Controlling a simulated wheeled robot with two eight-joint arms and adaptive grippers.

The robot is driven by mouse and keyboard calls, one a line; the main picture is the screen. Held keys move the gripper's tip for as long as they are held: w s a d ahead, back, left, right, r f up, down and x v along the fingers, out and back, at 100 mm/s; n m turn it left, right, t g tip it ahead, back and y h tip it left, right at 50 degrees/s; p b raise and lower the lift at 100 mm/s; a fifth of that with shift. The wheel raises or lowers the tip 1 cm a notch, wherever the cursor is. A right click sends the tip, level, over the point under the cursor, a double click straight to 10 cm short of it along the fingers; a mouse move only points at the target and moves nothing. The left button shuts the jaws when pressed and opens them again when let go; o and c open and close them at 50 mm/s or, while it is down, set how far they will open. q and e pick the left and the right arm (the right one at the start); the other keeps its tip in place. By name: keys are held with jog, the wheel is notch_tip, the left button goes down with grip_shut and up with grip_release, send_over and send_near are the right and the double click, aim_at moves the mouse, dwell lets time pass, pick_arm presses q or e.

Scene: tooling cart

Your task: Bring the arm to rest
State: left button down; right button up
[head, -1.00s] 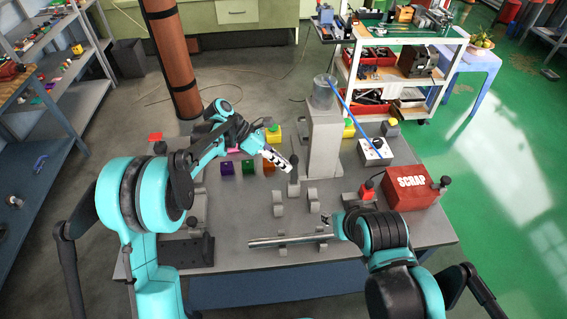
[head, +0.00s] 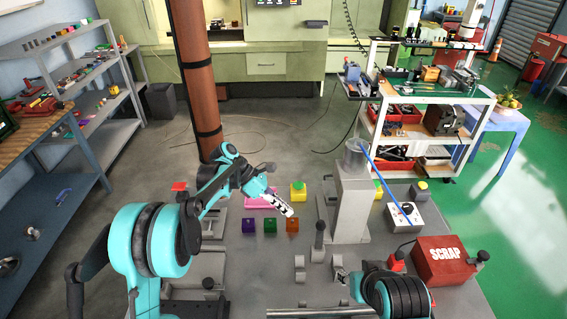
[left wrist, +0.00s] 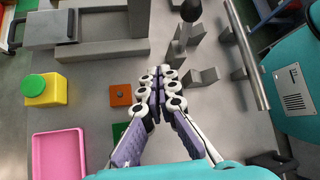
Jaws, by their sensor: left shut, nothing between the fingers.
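My left gripper (head: 290,210) is shut and empty, held above the table near the small orange block (head: 292,225). In the left wrist view its two fingers (left wrist: 161,76) meet at their tips with nothing between them. The orange block also shows there (left wrist: 121,95), beside the fingers. My right gripper (head: 341,274) shows only as a small tip low in the head view; the arm hides most of it, and its jaws cannot be made out.
The grey table (head: 245,280) also carries purple (head: 248,226) and green (head: 270,227) blocks, a pink tray (left wrist: 60,155), a grey post (head: 350,205), a red SCRAP box (head: 444,262) and a metal rod (head: 320,312). A tool cart (head: 425,97) stands behind.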

pick_arm(q)
jog(key=s+a+r+m+t+y+b, duration=0.2)
jog(key=s+a+r+m+t+y, duration=0.25)
jog(key=s+a+m, duration=0.55)
jog(key=s+a+f+m+t+y+b, duration=0.1)
jog(key=s+a+f+m+t+y, duration=0.1)
jog(key=s+a+m, duration=0.2)
jog(key=s+a+f+m+t+y+b, duration=0.1)
jog(key=s+a+m, duration=0.4)
jog(key=s, duration=0.6)
jog(key=shift+a+f+t+y, duration=0.45)
jog(key=shift+t+y, duration=0.3)
jog(key=shift+t, duration=0.4)
